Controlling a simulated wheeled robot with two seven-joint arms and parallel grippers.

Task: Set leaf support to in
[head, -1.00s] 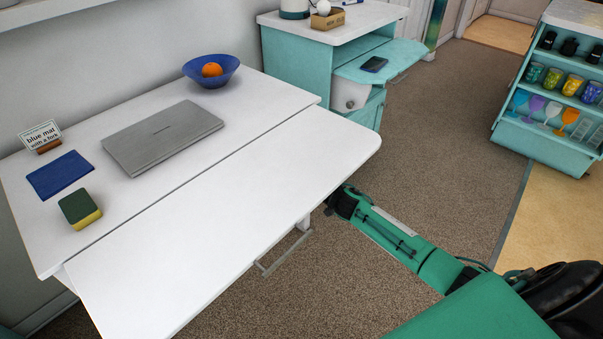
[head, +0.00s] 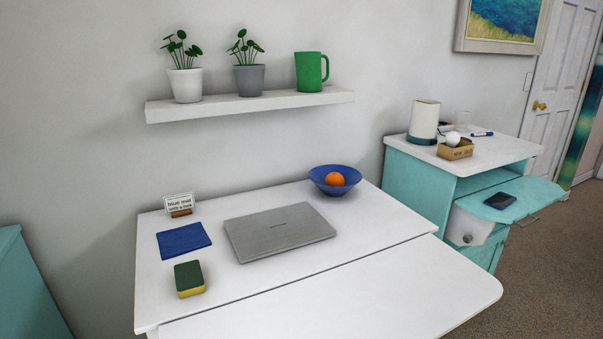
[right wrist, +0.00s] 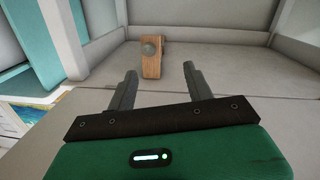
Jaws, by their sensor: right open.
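The white table (head: 375,215) has its front leaf (head: 370,295) raised level with the top, with a thin seam between them. No support under the leaf shows in the head view. In the right wrist view, my right gripper (right wrist: 160,72) is open and empty. Just beyond its fingertips is a small wooden block (right wrist: 151,66) with a round grey knob (right wrist: 150,48), between pale panels. I cannot tell for certain whether this is the leaf support. The block appears apart from both fingers. My left gripper is not in view.
On the table are a laptop (head: 280,232), blue mat (head: 183,240), sponge (head: 189,278), small sign (head: 179,204) and blue bowl (head: 320,178) with an orange (head: 335,180). A shelf (head: 250,105) hangs above. A teal cabinet (head: 415,190) stands right. The leaf's surface is clear.

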